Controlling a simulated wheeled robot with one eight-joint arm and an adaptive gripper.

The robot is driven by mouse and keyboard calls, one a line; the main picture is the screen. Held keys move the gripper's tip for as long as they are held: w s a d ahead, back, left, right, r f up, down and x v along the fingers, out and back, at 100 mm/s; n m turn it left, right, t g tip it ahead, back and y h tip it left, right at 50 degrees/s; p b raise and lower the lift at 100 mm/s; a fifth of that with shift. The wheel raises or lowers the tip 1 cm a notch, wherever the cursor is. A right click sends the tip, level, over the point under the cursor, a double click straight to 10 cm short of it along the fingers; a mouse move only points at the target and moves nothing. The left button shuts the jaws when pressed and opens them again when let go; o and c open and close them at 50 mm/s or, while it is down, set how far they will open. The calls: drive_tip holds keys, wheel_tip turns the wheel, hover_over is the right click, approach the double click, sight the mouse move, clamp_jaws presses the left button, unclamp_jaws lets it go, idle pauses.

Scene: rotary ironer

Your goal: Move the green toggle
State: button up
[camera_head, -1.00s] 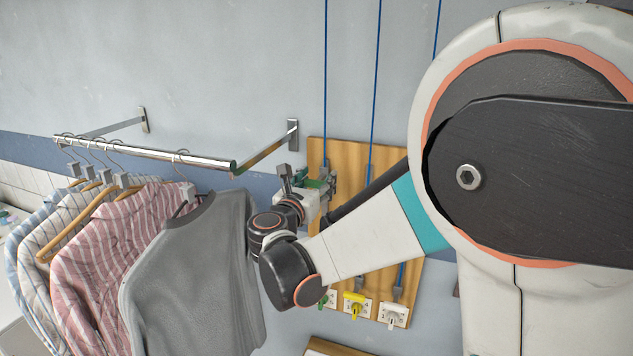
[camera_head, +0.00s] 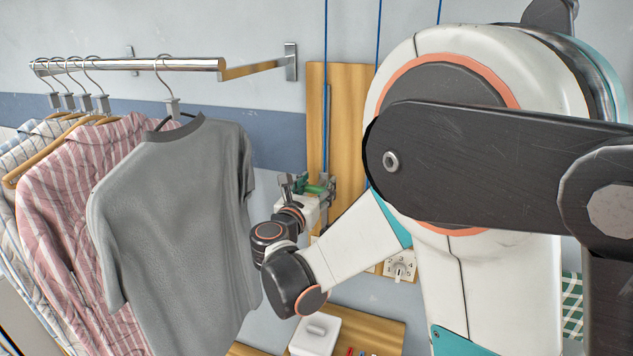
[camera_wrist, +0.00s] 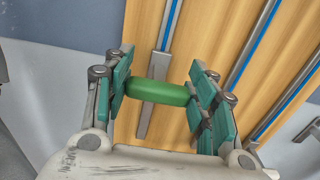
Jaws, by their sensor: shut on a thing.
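The green toggle (camera_wrist: 162,92) is a rounded green handle on a grey rail of the wooden board. In the wrist view it spans the gap between my two green-padded fingers. My gripper (camera_wrist: 163,96) is shut on it. In the head view, my gripper (camera_head: 318,190) is at the left part of the board, with a bit of the green toggle (camera_head: 314,188) showing between its fingers. My arm hides much of the board's lower part.
The wooden board (camera_head: 350,110) carries more blue cords and rails, and a white numbered knob plate (camera_head: 400,268) low down. A grey shirt (camera_head: 180,215) and striped shirts (camera_head: 75,215) hang from a rail (camera_head: 130,65) at left. A white box (camera_head: 315,335) stands below.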

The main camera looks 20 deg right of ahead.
wheel_tip(320, 180, down, 14)
drive_tip(key=b, duration=0.9)
drive_tip(key=shift+s, duration=0.1)
drive_tip(key=o, duration=1.5)
drive_tip(key=shift+o, duration=0.2)
drive_tip(key=v, duration=1.2)
